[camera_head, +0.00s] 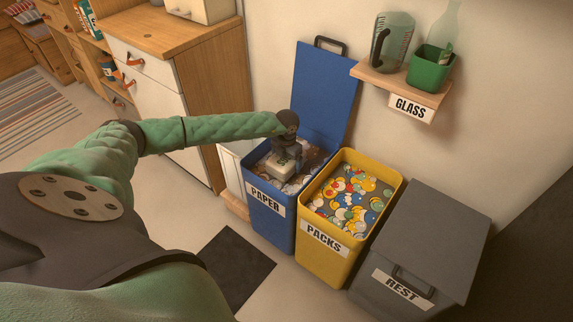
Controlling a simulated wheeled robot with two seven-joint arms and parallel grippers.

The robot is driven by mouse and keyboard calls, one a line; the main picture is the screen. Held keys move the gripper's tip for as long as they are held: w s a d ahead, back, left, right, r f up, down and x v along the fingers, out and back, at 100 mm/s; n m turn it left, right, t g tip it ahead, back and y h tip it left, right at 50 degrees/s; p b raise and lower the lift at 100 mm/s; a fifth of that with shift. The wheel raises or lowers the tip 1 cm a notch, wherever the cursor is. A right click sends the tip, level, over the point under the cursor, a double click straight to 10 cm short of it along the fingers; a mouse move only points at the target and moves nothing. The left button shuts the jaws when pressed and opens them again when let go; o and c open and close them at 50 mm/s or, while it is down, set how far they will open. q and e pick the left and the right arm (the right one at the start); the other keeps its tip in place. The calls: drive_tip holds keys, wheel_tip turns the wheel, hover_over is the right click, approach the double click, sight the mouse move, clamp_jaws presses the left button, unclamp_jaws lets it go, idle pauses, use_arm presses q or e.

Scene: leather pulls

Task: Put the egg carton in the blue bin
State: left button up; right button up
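The blue bin (268,222), labelled PAPER, stands with its blue lid (325,92) raised against the wall. My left arm comes in from the left, and my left gripper (288,160) points down into the bin's opening. A pale, box-like thing (277,171), which looks like the egg carton, is right under the gripper, at the level of the bin's opening among the paper. The fingers are dark and small here, so I cannot tell whether they grip it or are apart from it. My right gripper is not in view.
To the right of the blue bin stand an open yellow PACKS bin (322,255), full of colourful waste, and a closed grey REST bin (432,240). A shelf (385,85) with glass jars and a green pot (430,68) hangs above. A wooden cabinet (215,80) stands at left.

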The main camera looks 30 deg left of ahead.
use_arm(q)
drive_tip(key=shift+f, duration=1.2)
drive_tip(key=shift+f, duration=0.1)
drive_tip(key=o, duration=0.7)
drive_tip(key=shift+r, duration=0.2)
wheel_tip(320, 180, up, 12)
drive_tip(key=shift+f, duration=0.1)
